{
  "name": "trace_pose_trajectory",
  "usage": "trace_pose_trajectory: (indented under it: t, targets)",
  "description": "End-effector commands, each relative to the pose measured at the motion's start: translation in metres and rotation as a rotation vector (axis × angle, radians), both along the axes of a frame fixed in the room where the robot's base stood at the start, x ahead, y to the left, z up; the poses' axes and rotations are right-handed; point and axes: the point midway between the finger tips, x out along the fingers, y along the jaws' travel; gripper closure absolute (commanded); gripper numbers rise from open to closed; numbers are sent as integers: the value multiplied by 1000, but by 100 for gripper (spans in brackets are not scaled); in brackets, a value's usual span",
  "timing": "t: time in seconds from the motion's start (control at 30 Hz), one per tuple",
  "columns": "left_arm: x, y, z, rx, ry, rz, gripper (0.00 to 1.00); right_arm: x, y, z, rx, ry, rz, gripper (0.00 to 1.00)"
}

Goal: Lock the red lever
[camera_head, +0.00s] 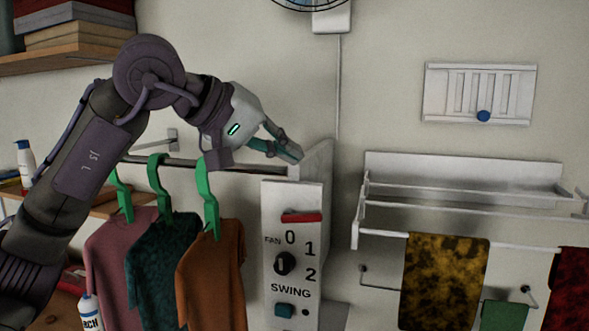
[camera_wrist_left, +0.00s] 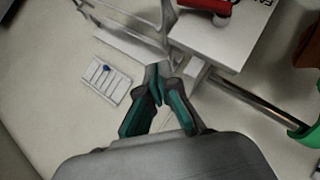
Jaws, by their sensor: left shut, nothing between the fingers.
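The red lever (camera_head: 301,217) lies roughly horizontal near the top of the white control panel (camera_head: 271,262), above the printed 0, 1 and 2. Part of it shows at the top edge of the left wrist view (camera_wrist_left: 210,5). My left gripper (camera_head: 297,155) is shut and empty. In the head view its fingertips appear above the lever, by the top of the panel's side board. In the left wrist view the closed fingers (camera_wrist_left: 158,84) appear below and left of the lever, apart from it. My right gripper is not in view.
A rail (camera_head: 180,162) left of the panel carries several shirts on green hangers (camera_head: 207,195). The panel also has a black knob (camera_head: 285,263) and a teal switch (camera_head: 284,310). A white towel rack (camera_head: 460,180) and a slotted plate with a blue knob (camera_head: 484,116) are at right.

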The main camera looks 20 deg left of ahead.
Motion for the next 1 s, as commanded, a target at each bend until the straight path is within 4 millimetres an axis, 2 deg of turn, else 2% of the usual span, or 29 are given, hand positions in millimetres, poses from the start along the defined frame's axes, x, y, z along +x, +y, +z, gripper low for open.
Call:
trace_pose_trajectory:
  t: [0.03, 0.1, 0.4, 1.0]
  targets:
    - [-8, 1, 5, -2, -7, -1, 100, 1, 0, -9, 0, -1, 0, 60]
    - [-19, 3, 15, -2, -8, -2, 100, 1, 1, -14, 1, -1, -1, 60]
    - [-47, 10, 45, -1, -2, -1, 100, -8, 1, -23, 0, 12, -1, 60]
    - [-51, 10, 49, -1, -1, -1, 100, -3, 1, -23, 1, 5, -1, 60]
